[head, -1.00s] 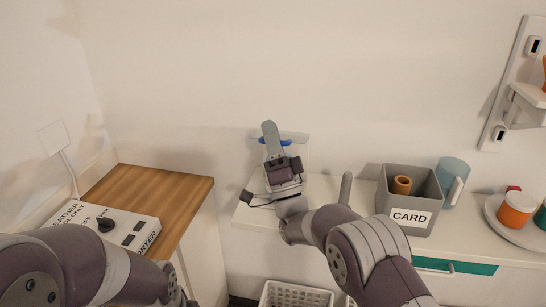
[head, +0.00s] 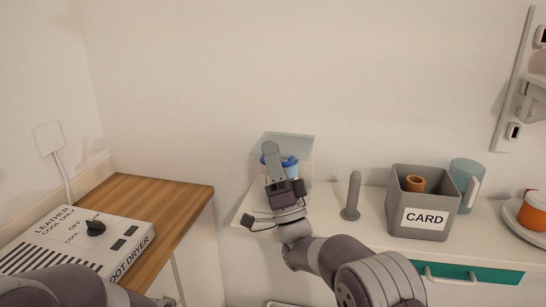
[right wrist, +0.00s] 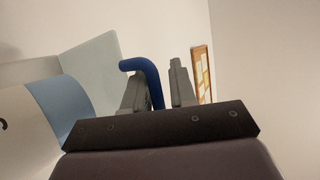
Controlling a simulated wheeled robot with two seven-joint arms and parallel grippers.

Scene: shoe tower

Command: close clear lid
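The clear lid (head: 306,146) is a see-through, pale greenish panel at the back left of the white counter, against the wall. Its exact angle is hard to tell. Blue parts show beside and behind my right gripper (head: 271,150), which reaches up in front of the lid. In the right wrist view the lid looks like a pale pane (right wrist: 92,62) on the left. A bent blue bar (right wrist: 142,68) lies between the two fingers of the right gripper (right wrist: 158,82), close to the left finger, with a gap to the right finger. My left gripper is out of view.
A grey upright post (head: 352,196) stands right of my right arm. A white dryer box (head: 85,242) sits on the wooden top (head: 162,200) at left.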

